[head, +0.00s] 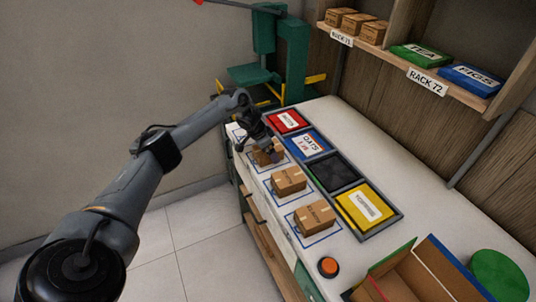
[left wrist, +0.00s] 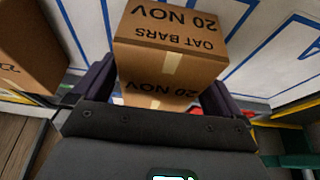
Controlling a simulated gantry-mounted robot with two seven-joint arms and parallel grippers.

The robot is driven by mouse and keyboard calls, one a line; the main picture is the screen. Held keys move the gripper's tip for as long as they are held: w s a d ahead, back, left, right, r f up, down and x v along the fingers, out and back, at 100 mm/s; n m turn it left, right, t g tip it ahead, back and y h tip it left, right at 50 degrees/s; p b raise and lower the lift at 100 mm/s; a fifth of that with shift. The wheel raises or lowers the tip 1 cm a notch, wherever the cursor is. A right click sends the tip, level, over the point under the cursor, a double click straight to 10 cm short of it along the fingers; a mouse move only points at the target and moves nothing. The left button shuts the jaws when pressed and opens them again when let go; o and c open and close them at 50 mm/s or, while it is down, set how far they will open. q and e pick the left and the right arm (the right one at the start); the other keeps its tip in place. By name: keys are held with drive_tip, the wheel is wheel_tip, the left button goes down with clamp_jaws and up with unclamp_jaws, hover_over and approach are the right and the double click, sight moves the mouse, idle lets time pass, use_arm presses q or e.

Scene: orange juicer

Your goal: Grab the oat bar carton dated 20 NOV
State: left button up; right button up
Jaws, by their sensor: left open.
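The oat bar carton (left wrist: 170,45) is a brown box with "OAT BARS" and "20 NOV" printed upside down in the left wrist view. In the head view it appears to be the farthest of the three cartons on the counter (head: 264,158), partly hidden by my gripper. My left gripper (head: 271,146) is over that carton. In the left wrist view its two dark fingers (left wrist: 158,95) are open, one on each side of the carton's near end. I cannot tell whether they touch it. My right gripper is not in view.
A second carton (head: 288,180) and a third (head: 315,217) stand in blue-outlined squares nearer me. Beside them is a tray row with red (head: 285,119), blue, black and yellow (head: 365,207) sections. An orange button (head: 328,266) and an open box (head: 420,275) are at the front.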

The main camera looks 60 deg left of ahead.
use_arm(q)
drive_tip(key=shift+w+f, duration=0.25)
drive_tip(key=shift+f, duration=0.2)
idle(0.4)
drive_tip(key=shift+f, duration=0.1)
drive_tip(key=c, duration=1)
